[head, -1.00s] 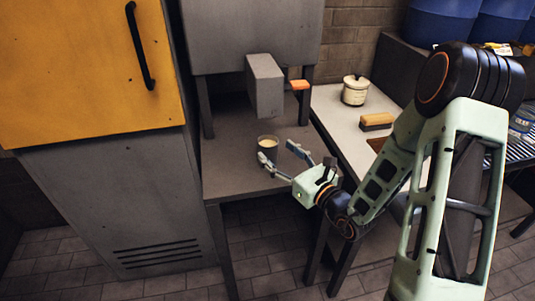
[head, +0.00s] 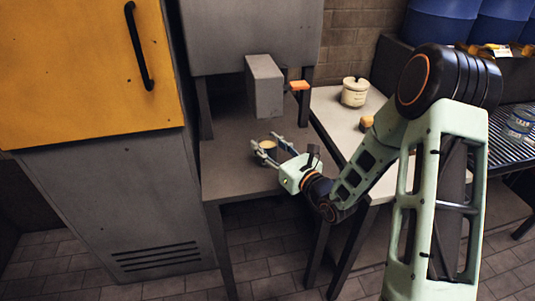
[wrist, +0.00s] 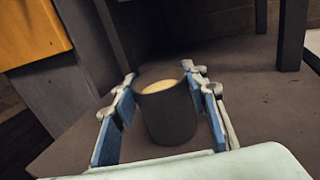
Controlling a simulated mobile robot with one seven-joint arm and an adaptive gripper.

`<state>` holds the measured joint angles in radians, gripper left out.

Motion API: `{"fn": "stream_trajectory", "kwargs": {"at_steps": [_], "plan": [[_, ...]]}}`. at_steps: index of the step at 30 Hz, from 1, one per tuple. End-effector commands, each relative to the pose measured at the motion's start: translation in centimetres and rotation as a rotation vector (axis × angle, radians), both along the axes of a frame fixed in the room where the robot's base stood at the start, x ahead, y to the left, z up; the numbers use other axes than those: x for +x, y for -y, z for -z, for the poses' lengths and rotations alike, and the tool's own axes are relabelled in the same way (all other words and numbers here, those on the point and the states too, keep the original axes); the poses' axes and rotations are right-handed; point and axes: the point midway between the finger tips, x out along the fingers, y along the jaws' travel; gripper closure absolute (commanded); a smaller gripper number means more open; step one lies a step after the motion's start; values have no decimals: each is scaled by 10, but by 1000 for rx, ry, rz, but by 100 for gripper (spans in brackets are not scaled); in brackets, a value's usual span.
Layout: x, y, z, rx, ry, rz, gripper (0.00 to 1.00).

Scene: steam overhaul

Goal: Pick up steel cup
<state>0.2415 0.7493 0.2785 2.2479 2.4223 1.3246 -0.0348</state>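The steel cup (head: 267,149) is a dark grey upright cylinder with a pale yellowish top surface inside its rim. It stands on the grey table (head: 225,172) below the machine's spout block. In the wrist view the cup (wrist: 167,113) is between the two blue-padded fingers. My gripper (head: 269,146) is open around the cup, one finger on each side. In the wrist view my gripper (wrist: 165,105) shows a gap on the left, while the right finger is very close to the cup; I cannot tell whether it touches.
A grey block (head: 264,86) with an orange lever (head: 299,86) overhangs the table behind the cup. A yellow-doored cabinet (head: 80,70) stands close on the left.

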Motion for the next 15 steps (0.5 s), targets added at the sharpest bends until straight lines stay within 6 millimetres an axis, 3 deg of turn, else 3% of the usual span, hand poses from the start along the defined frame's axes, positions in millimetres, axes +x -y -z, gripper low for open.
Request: {"fn": "stream_trajectory", "kwargs": {"at_steps": [1, 8, 15], "plan": [[0, 0, 0, 0, 0, 0, 74], [0, 0, -1, 0, 2, 0, 98], [0, 0, -3, 0, 2, 0, 98]]}}
